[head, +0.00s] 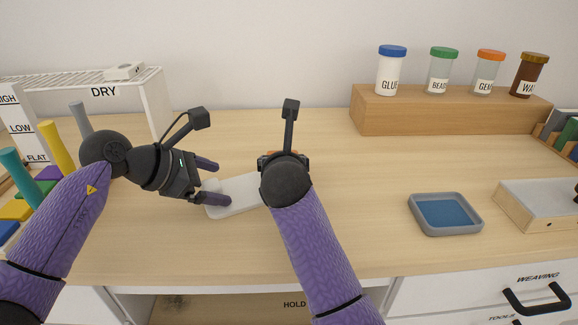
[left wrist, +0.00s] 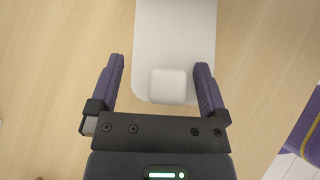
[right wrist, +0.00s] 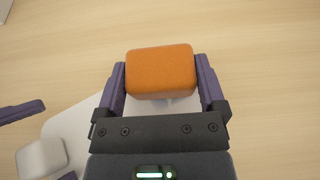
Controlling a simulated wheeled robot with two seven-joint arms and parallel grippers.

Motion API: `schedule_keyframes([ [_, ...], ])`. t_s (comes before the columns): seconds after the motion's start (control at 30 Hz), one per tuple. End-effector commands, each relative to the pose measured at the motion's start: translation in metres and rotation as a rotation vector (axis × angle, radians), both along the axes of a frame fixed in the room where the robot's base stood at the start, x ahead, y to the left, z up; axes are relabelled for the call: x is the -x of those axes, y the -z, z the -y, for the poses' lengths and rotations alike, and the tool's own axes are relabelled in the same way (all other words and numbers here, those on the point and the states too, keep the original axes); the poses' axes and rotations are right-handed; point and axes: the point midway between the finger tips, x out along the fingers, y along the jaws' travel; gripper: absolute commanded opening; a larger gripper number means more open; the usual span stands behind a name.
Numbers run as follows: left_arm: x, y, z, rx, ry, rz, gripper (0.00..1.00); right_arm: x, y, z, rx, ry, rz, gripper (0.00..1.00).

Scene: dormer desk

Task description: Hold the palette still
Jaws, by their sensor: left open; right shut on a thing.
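The palette (head: 237,196) is a flat white board lying on the desk, with a raised white block (left wrist: 167,86) at its near end in the left wrist view. My left gripper (head: 222,183) is open, with its fingers on either side of that end and the block between them, apart from it. My right gripper (right wrist: 160,62) is shut on an orange block (right wrist: 160,72) over the palette's other end. In the head view my right arm hides most of the orange block and that end of the palette. Whether the orange block touches the palette I cannot tell.
A grey tray with a blue inside (head: 413,220) and a light box (head: 540,196) stand at the right. Labelled jars (head: 390,73) stand on a wooden riser (head: 440,112) at the back. A white DRY rack (head: 148,92) and coloured pegs (head: 57,146) are at the left.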

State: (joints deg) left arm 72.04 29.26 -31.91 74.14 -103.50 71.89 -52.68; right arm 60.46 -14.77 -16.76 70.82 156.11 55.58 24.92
Motion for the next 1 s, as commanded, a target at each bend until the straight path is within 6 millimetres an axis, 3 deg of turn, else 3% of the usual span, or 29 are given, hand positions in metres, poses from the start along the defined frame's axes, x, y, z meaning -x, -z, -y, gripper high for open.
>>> schedule_keyframes([
  [0.27, 0.0, 0.001, 0.0, -0.002, 0.001, -0.002, 1.0, -0.019, 0.002, -0.007, 0.005, 0.001, -0.001, 0.26],
  [1.0, 0.0, 0.001, 0.0, -0.002, 0.0, -0.001, 1.0, 0.045, 0.001, 0.019, -0.001, 0.0, -0.003, 0.26],
])
